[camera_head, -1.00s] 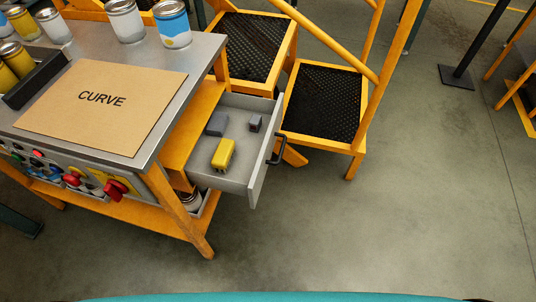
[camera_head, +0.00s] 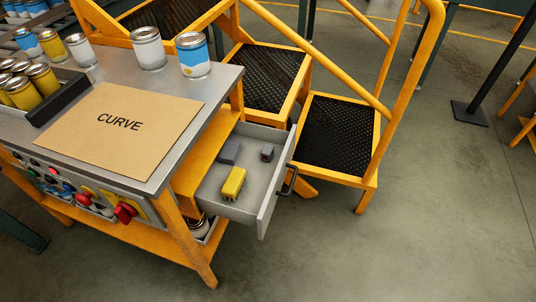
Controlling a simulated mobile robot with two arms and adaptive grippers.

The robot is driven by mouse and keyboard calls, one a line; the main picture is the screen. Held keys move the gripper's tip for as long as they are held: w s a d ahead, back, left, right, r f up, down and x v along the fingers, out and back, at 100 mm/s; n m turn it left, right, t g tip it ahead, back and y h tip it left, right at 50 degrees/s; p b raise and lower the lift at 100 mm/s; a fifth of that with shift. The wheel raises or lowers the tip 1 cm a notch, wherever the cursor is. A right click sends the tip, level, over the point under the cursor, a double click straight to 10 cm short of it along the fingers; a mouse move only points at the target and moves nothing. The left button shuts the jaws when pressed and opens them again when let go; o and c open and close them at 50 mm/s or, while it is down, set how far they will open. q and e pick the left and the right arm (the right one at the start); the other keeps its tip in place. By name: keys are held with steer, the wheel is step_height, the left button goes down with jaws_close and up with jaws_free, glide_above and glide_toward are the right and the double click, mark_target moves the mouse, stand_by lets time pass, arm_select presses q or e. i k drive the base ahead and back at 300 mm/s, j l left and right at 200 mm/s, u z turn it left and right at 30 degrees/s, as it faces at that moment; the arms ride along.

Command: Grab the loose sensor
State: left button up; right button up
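An open grey drawer (camera_head: 258,207) sticks out from the right side of the workbench. In it lie a yellow block-shaped item (camera_head: 233,184), a flat grey-blue block (camera_head: 230,152) and a small dark grey block with a reddish face (camera_head: 267,153). The three lie apart from each other. Which of them is the sensor I cannot tell for sure. Neither of my grippers shows in the head view.
Yellow steps (camera_head: 338,134) stand close behind the drawer. The floor (camera_head: 430,230) at right is clear.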

mark_target(267, 153)
steer(key=i+l+u, duration=0.15)
steer(key=l+u, duration=0.25)
steer(key=l, duration=0.65)
steer(key=l+u, duration=0.35)
steer(key=l, duration=0.7)
